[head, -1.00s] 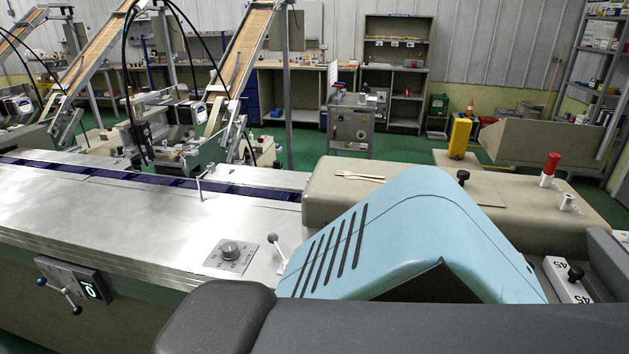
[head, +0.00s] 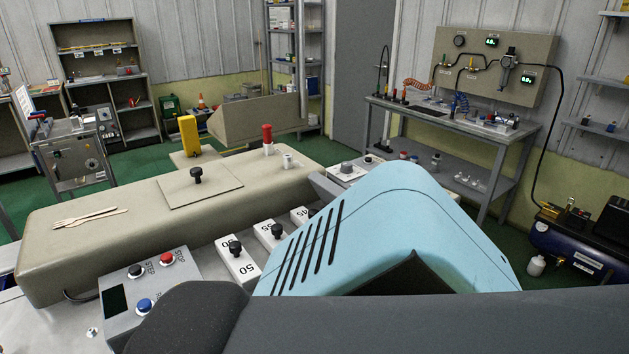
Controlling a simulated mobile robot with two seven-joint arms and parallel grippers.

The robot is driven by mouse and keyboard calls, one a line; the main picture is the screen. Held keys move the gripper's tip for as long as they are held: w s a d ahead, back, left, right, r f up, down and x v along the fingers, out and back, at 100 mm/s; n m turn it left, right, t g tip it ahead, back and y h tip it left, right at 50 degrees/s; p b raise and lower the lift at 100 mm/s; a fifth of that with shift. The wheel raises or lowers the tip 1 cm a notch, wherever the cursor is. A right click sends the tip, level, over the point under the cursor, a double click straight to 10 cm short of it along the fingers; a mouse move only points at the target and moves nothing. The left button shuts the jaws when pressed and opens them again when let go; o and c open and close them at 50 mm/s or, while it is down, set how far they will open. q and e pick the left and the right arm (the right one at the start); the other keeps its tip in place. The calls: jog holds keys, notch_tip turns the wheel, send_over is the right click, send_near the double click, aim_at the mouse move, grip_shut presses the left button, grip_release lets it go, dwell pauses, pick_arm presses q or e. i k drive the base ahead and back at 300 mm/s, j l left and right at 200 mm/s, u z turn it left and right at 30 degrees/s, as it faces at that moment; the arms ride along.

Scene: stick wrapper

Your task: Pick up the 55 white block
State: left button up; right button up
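A row of white blocks with black knobs stands on the machine to the left of my blue arm cover. The nearest white block (head: 238,265) seems to read 50. The middle white block (head: 270,236) and the far white block (head: 299,216) have labels too small to read surely, so I cannot tell which is the 55 block. My arm partly hides the row's right side. Neither of my grippers is in view.
A control box (head: 150,296) with red, black and blue buttons sits left of the blocks. The beige housing (head: 130,225) behind carries wooden cutlery (head: 90,217), a black knob (head: 196,174) and a red-topped post (head: 267,138). A workbench (head: 450,120) stands at the back right.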

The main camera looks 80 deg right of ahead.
aim_at(270, 234)
jog(key=z, duration=1.55)
